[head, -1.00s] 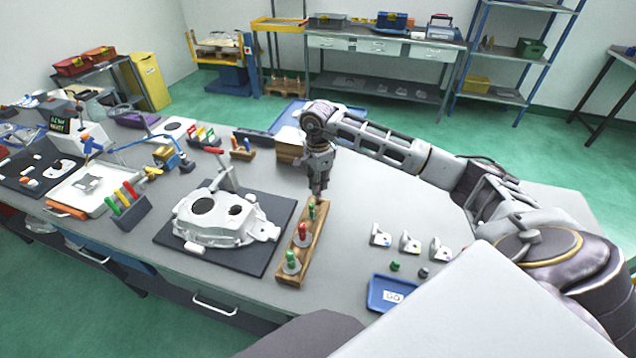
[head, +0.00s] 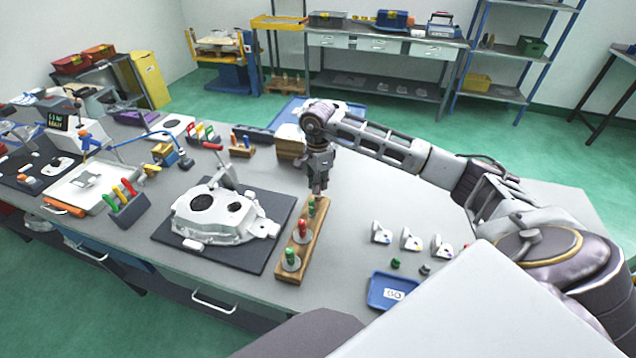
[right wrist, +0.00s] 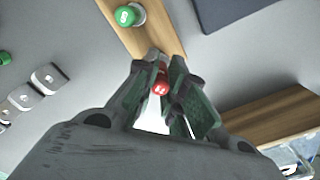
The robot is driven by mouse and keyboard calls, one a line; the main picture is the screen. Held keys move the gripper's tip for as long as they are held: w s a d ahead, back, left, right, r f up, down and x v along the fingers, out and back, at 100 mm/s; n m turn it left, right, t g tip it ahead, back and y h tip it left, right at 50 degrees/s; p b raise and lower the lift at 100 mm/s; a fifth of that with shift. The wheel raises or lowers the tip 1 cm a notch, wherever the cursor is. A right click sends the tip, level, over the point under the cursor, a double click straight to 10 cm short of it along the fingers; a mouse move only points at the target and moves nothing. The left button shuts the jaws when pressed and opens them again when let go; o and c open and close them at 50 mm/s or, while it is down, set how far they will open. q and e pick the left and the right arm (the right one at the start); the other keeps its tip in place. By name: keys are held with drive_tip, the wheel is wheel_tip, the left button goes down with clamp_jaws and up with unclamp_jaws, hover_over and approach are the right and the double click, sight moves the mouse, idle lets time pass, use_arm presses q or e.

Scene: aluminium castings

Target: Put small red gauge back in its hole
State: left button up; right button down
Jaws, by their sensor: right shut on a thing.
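The small red gauge (right wrist: 161,84) is between the fingertips of my right gripper (right wrist: 163,92) in the right wrist view, over the end of the wooden rack. In the head view my right gripper (head: 318,190) points straight down at the far end of the wooden rack (head: 284,275). The small red gauge cannot be made out there. I cannot tell whether its lower end is in a hole. The rack also holds a near green gauge (head: 291,257), a larger red gauge (head: 302,228) and a far green gauge (head: 311,210), which shows in the wrist view (right wrist: 127,15). My left gripper is out of view.
A white casting (head: 215,220) lies on a dark mat (head: 262,262) left of the rack. Small metal brackets (head: 410,240) and a blue tray (head: 376,290) are to the right. A wooden block (head: 290,148) stands behind the gripper. Bare bench lies right of the rack.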

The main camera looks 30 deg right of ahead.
drive_tip(key=shift+f+b, duration=0.85)
drive_tip(key=shift+f, duration=0.3)
idle(0.4)
drive_tip(key=c, duration=1.4)
unclamp_jaws()
drive_tip(key=shift+r, duration=6)
